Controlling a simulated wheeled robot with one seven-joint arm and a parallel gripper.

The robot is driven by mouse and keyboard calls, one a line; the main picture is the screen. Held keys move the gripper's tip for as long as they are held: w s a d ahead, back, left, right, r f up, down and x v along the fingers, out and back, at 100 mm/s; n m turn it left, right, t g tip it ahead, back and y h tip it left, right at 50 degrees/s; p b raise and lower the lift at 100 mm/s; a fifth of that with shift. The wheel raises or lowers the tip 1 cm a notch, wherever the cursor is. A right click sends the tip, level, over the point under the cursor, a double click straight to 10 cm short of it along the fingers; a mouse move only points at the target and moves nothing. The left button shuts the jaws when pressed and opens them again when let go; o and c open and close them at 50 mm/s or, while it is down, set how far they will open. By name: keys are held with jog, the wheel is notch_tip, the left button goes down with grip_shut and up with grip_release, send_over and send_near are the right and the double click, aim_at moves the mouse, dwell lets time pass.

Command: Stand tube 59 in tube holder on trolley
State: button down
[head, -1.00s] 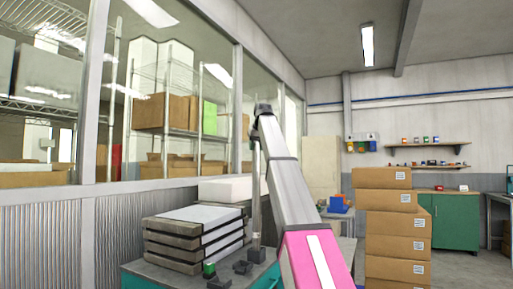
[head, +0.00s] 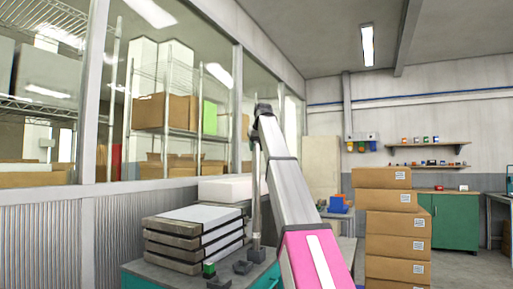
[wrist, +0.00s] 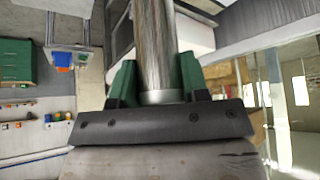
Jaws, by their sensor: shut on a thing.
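A long grey metal tube (wrist: 157,45) is held in my gripper (wrist: 158,90), with a green jaw on each side of it in the wrist view. In the head view my gripper (head: 263,110) is high up at the end of my arm, and the slim tube (head: 256,190) hangs upright below it. The tube's lower end meets a small dark block (head: 257,254), which looks like the tube holder, on the trolley (head: 145,280). I cannot tell whether the end is inside the block or just above it. No number is readable on the tube.
A stack of dark, white-topped slabs (head: 190,243) stands on the trolley left of the tube. Small dark blocks (head: 219,281) and a green piece (head: 208,269) lie in front. Stacked cardboard boxes (head: 397,225) stand to the right. A windowed wall runs along the left.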

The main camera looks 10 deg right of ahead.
jog(key=shift+f, duration=0.5)
jog(key=c, duration=0.9)
grip_release()
jog(key=a+v, duration=0.1)
jog(key=v, duration=1)
jog(key=shift+d, duration=0.5)
